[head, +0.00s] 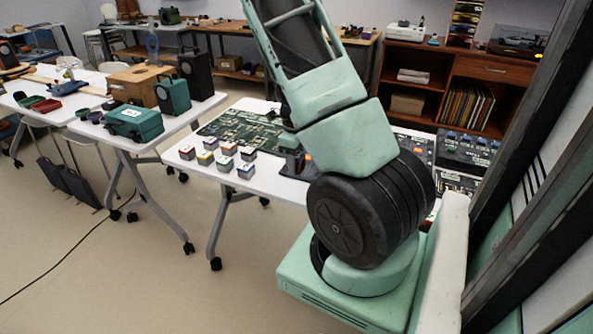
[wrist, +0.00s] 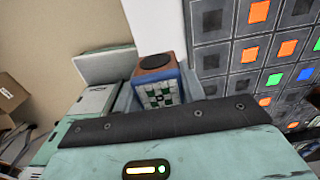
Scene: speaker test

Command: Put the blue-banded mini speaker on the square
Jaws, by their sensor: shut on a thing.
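In the wrist view my gripper (wrist: 158,92) is shut on a small box-shaped speaker (wrist: 155,63). The speaker has a brown top with a dark round disc, blue edging, and a green-and-white checked face; I take it for the blue-banded mini speaker. Its lower part is hidden behind my gripper's dark edge. In the head view my arm hides most of my gripper, and the held speaker cannot be made out. A panel of dark, orange, green and blue squares (wrist: 248,52) lies to the right of the speaker in the wrist view. Which square the task names, I cannot tell.
Several small cubes with coloured bands (head: 228,148) stand on the white table (head: 258,190), left of my arm. A green circuit-patterned board (head: 238,128) lies behind them. Dark devices with knobs (head: 468,150) stand at the right.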

